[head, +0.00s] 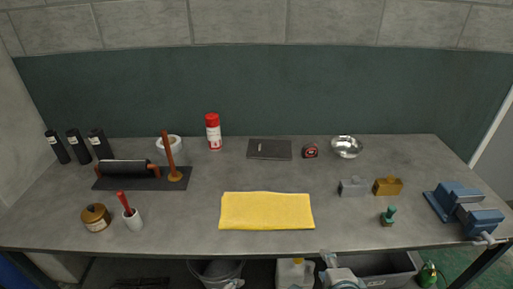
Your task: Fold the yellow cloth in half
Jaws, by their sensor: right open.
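The yellow cloth (266,211) lies flat on the grey workbench (300,180), near the front edge at the middle. It looks like a wide rectangle with a slightly uneven top edge. My right gripper (328,260) shows at the bottom of the head view, in front of the bench edge, to the right of and nearer than the cloth. It is open, empty and apart from the cloth. My left gripper is not in view.
Right are a grey block (353,187), a brass block (388,186), a green item (388,216) and a blue vise (465,207). Bench around the cloth is clear.

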